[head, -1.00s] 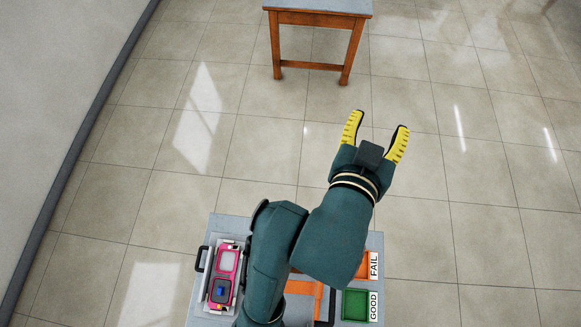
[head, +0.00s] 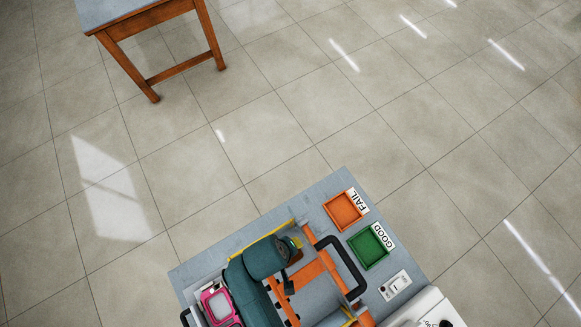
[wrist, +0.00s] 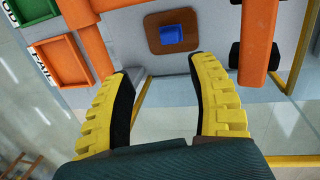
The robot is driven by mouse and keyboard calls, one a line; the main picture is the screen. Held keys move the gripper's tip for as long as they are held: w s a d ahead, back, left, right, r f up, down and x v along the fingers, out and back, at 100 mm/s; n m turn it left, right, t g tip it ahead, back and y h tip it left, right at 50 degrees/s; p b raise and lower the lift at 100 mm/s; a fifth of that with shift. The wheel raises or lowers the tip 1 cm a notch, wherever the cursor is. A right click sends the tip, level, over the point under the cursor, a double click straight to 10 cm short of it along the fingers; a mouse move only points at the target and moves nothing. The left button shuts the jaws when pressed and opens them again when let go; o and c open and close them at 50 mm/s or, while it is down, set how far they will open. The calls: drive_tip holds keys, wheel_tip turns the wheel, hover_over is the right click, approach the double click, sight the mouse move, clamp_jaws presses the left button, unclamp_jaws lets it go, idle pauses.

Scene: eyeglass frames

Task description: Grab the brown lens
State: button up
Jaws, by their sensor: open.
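The brown lens (wrist: 152,32) is a flat brown square in the upper middle of the wrist view, with a blue block-like handle (wrist: 173,36) on it. It lies on a grey surface. My gripper (wrist: 162,70) is open and empty, its two yellow ribbed fingers with dark inner pads pointing towards the lens. The lens lies beyond the fingertips, roughly in line with the gap between them, apart from both.
Orange bars (wrist: 262,40) stand either side of the lens. The orange FAIL tray (head: 344,211) and green GOOD tray (head: 370,246) are at the table's right. A pink frame (head: 207,294) lies at its left. A dark handle (head: 343,262) and thin yellow rails are near the bars.

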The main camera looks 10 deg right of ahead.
drive_tip(key=f, duration=0.1)
drive_tip(key=s+f+y, duration=0.1)
drive_tip(key=f+y+b, duration=0.1)
drive_tip(key=shift+s+d+f+m, duration=0.15)
drive_tip(key=shift+s+d+m, duration=0.1)
drive_tip(key=shift+s+m, duration=0.15)
drive_tip(key=f+b, duration=0.1)
drive_tip(key=f, duration=0.6)
drive_tip(key=shift+w+d+b, duration=0.15)
drive_tip(key=shift+d+b, duration=0.05)
drive_tip(key=shift+b, duration=0.2)
clamp_jaws()
